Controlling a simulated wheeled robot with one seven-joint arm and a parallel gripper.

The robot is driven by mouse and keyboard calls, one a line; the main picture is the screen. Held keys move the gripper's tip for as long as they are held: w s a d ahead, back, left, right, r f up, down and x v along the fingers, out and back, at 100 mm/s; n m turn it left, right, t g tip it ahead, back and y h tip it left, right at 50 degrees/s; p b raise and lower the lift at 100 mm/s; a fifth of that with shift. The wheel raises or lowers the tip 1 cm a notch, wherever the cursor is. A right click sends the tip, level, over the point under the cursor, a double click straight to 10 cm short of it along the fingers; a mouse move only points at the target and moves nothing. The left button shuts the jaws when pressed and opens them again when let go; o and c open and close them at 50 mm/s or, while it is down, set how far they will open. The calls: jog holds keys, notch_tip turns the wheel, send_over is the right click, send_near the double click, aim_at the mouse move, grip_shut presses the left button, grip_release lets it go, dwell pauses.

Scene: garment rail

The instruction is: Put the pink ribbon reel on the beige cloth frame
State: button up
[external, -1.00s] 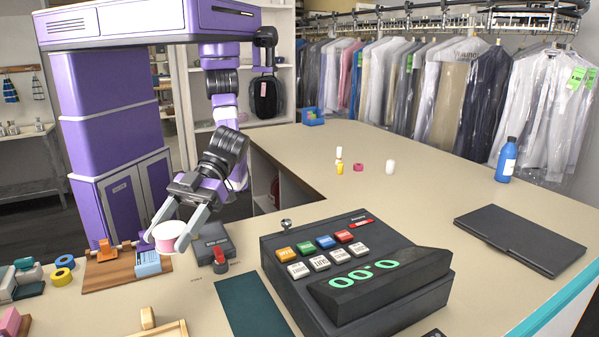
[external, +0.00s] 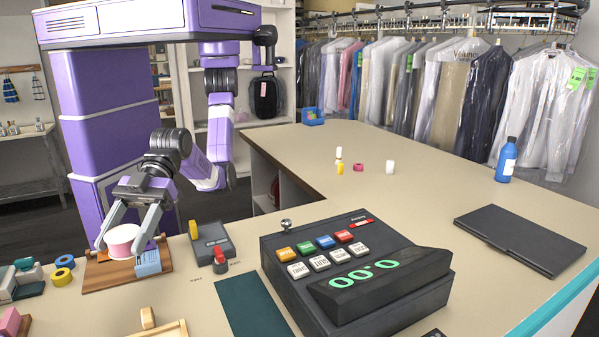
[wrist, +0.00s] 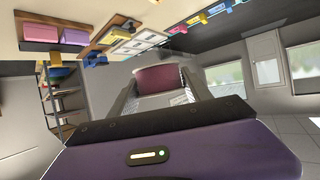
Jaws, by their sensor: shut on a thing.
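The pink ribbon reel (external: 123,240) with a pale top is held between the two fingers of my gripper (external: 120,245), which is shut on it. The reel is above or near the wooden board at the left of the counter; I cannot tell its exact height. The reel also shows in the wrist view (wrist: 160,79), between the fingers. A light wooden frame (external: 172,330) at the bottom edge of the external view, left of the cash register, may be the beige cloth frame. It is largely cut off there, and the reel is apart from it.
A wooden board (external: 100,278) with a blue block (external: 148,263) lies under the gripper. Blue and yellow rolls (external: 63,268) are to its left. A dark card terminal (external: 212,243), a green mat (external: 252,305) and a large cash register (external: 350,270) stand to the right.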

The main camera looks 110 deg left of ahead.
aim_at(147, 315)
notch_tip(147, 315, down, 16)
jog(key=shift+f+p, duration=0.15)
jog(key=shift+p, duration=0.55)
jog(key=shift+f, duration=0.1)
jog(key=o, duration=1.4)
jog(key=shift+r, duration=0.25)
jog(key=shift+a, duration=0.35)
jog(key=v, duration=1.1)
jog(key=shift+s+a+b, duration=0.1)
jog(key=shift+s+b, duration=0.05)
jog(key=shift+b, duration=0.15)
